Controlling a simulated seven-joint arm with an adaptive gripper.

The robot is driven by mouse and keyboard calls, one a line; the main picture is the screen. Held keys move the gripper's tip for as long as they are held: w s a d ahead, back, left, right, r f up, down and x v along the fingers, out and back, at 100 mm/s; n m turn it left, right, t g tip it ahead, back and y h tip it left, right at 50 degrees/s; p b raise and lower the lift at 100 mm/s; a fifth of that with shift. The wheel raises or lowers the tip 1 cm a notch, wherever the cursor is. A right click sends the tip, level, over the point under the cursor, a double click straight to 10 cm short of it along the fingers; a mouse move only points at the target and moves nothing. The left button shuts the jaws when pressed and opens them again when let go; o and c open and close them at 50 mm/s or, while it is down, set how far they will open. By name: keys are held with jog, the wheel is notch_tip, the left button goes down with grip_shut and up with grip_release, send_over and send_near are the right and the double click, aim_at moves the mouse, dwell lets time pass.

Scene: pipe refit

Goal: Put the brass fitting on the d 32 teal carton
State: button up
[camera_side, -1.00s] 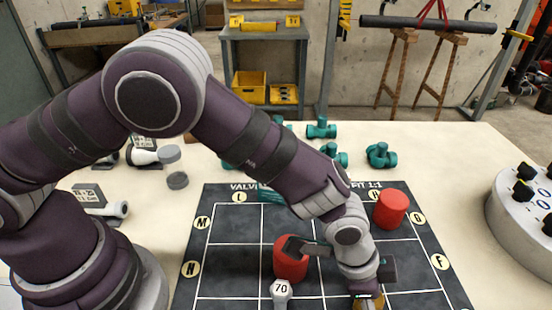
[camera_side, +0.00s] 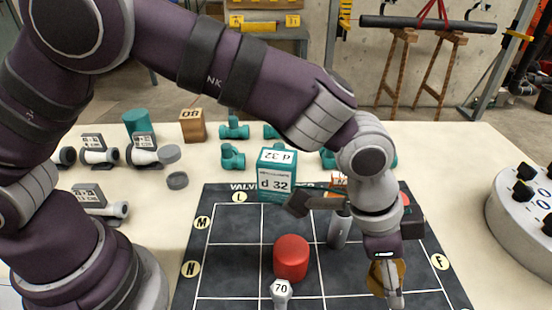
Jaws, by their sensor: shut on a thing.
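My gripper (camera_side: 388,287) hangs over the right part of the dark grid mat (camera_side: 240,260), fingers pointing down. It is shut on the brass fitting (camera_side: 400,272), which shows partly behind the fingers. The d 32 teal carton (camera_side: 275,183) stands upright near the mat's back edge, left of and behind the gripper. The gripper and fitting are apart from the carton.
A red cylinder (camera_side: 291,257) and a grey cylinder (camera_side: 339,231) stand between the carton and gripper. A second red piece (camera_side: 406,199) is mostly hidden behind my wrist. Teal fittings (camera_side: 233,128) stand behind the mat.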

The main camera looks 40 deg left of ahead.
aim_at(284, 152)
jog(key=s+a+r+n+y, duration=0.1)
jog(key=a+n, duration=0.3)
jog(key=a, duration=0.5)
jog(key=s+a+r+n+t+y, duration=0.1)
jog(key=s+a+r+n, duration=0.2)
jog(key=a, duration=0.5)
jog(key=s+a+r+n+t+y, duration=0.1)
jog(key=s+a+r+n+y, duration=0.1)
jog(key=a, duration=0.7)
jog(key=s+r+n, duration=0.1)
jog(key=n, duration=0.1)
jog(key=shift+a+n, duration=0.3)
jog(key=shift+a, duration=0.05)
jog(key=w, duration=0.5)
jog(key=w+f, duration=0.1)
jog(key=w, duration=0.9)
jog(key=shift+d+f, duration=0.3)
jog(key=shift+s+x, duration=0.15)
jog(key=shift+x, duration=0.75)
jog(key=shift+s+x, duration=0.15)
jog(key=shift+x, duration=0.75)
jog(key=shift+f, duration=0.25)
jog(key=o, duration=1.2)
